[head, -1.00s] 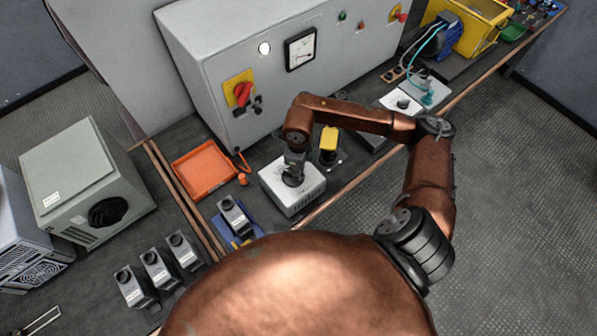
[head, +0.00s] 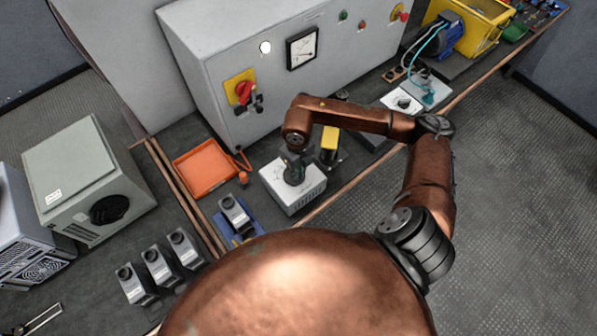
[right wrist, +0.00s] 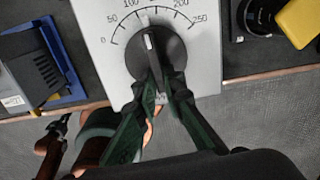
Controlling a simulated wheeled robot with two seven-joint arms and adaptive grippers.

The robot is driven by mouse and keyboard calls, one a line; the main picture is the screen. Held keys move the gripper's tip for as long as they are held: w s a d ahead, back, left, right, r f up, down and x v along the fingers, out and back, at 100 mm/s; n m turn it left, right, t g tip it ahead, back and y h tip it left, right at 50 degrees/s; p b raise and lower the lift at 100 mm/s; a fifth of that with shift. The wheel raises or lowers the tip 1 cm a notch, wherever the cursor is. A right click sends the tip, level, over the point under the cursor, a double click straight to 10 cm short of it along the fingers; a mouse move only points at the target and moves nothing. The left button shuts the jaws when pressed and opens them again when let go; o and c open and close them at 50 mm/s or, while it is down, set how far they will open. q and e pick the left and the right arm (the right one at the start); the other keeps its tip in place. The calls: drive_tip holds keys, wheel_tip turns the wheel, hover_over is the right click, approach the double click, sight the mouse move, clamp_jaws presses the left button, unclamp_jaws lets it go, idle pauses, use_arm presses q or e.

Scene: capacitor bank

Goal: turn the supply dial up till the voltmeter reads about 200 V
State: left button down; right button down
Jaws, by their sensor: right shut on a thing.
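The supply dial is a round black knob (right wrist: 172,47) with a white pointer line, on a white supply box (head: 306,194). In the right wrist view its pointer stands almost straight up, between the 100 and 200 marks of the printed scale. My right gripper (right wrist: 162,76) is shut on the knob, its green fingers on either side; in the head view the gripper (head: 294,178) covers the knob. A square meter (head: 302,48) with a white face is on the grey cabinet; its reading is too small to tell.
Another white box (head: 431,90) with teal leads is at the back right.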

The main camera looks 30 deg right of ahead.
drive_tip(key=shift+m, duration=0.3)
drive_tip(key=shift+w, duration=0.1)
drive_tip(key=c, duration=2)
unclamp_jaws()
wheel_tip(320, 180, up, 12)
drive_tip(key=shift+r, duration=0.1)
